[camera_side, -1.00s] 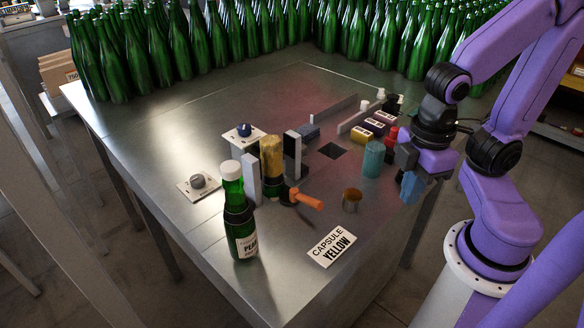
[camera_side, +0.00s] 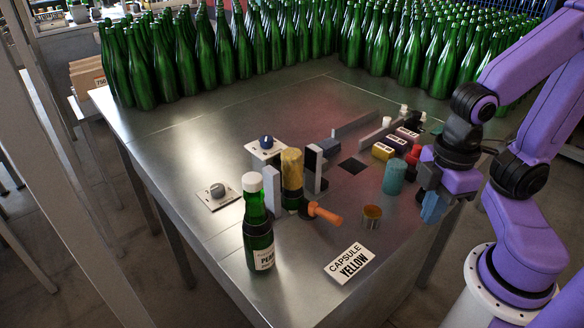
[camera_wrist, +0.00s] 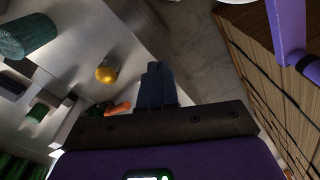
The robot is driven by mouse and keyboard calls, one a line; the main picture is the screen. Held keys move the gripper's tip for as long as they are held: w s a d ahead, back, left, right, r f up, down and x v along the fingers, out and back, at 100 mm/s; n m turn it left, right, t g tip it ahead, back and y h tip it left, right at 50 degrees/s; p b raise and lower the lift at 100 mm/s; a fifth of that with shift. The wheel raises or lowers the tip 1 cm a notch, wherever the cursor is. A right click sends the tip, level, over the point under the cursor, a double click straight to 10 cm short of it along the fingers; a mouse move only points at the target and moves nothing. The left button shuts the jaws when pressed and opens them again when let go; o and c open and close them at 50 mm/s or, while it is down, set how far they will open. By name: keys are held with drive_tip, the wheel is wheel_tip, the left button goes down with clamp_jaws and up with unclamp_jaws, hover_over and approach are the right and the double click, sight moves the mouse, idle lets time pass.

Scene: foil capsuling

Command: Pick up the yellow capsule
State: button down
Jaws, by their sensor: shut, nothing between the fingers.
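A short gold-yellow cup-like piece (camera_side: 372,218), which looks like the yellow capsule, stands on the metal table in the side view. In the wrist view it is a small rounded yellow shape (camera_wrist: 106,72), up and left of the fingers. My gripper (camera_side: 432,210) is to the right of it in the side view, apart from it, with the blue fingers pointing down. In the wrist view the fingers (camera_wrist: 155,72) are together with nothing between them.
A teal cylinder (camera_side: 394,177) stands close behind the yellow piece. An orange-handled tool (camera_side: 325,215) is to its left. A labelled green bottle (camera_side: 258,235) and a tall gold-topped piece (camera_side: 292,168) stand farther left. Many green bottles (camera_side: 200,60) line the back.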

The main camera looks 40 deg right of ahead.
drive_tip(key=c, duration=0.7)
unclamp_jaws()
